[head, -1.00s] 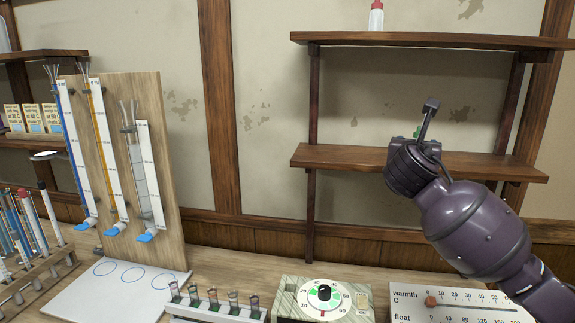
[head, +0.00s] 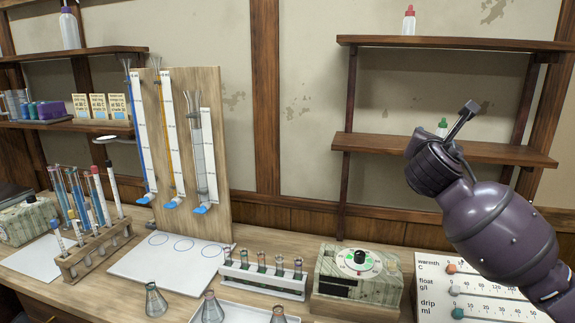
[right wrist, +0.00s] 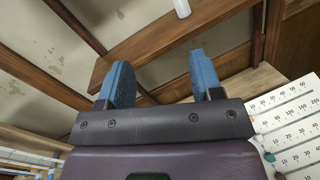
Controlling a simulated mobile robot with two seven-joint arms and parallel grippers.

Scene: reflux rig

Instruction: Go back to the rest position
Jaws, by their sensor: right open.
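My right gripper (head: 463,118) is raised at the right of the head view, in front of the wall shelves. In the right wrist view the same gripper (right wrist: 161,80) has its two blue fingers wide apart, with nothing between them. The lower shelf (head: 440,149) lies behind it, and a small white bottle with a green cap (head: 441,127) stands there, partly hidden behind my wrist. My left gripper is not in view.
On the bench are a burette board (head: 218,150), a rack of small tubes (head: 262,283), a dial box (head: 358,267), several flasks (head: 212,308) and a tube rack (head: 92,255). A slider panel (head: 484,291) sits below my right arm. A red-capped bottle (head: 409,22) stands on the upper shelf.

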